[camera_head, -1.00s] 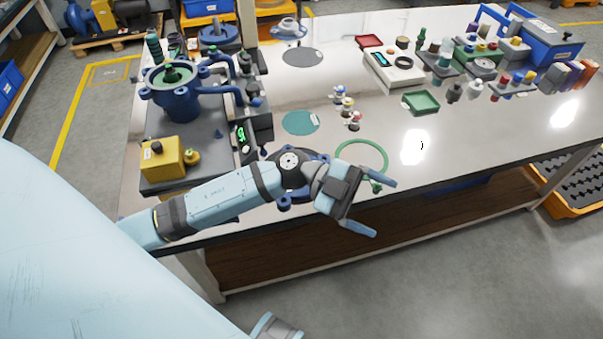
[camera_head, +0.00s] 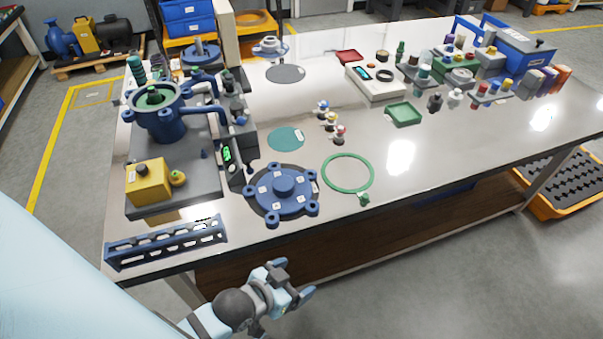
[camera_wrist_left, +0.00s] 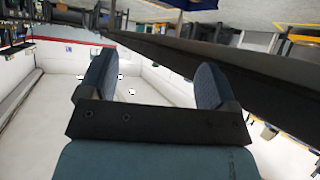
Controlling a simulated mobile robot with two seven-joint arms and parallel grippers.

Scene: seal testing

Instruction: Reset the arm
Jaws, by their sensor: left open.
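My left gripper (camera_head: 291,281) hangs in front of the bench's front edge, over the floor and lower shelf. In the left wrist view its two fingers (camera_wrist_left: 155,75) stand apart with nothing between them. The workbench (camera_head: 440,160) has a blue flanged cover (camera_head: 284,188) near its front edge, and a green ring (camera_head: 348,173) lies flat to the right of it. A blue pump-like vessel (camera_head: 165,122) stands on a test station at the left. My right gripper is not in view.
A dark blue slotted rack (camera_head: 165,243) lies at the bench's front left corner. A yellow block (camera_head: 149,182) sits behind it. Small bottles, trays and a blue toolbox (camera_head: 520,55) fill the back right. The floor (camera_head: 430,285) right of my gripper is clear.

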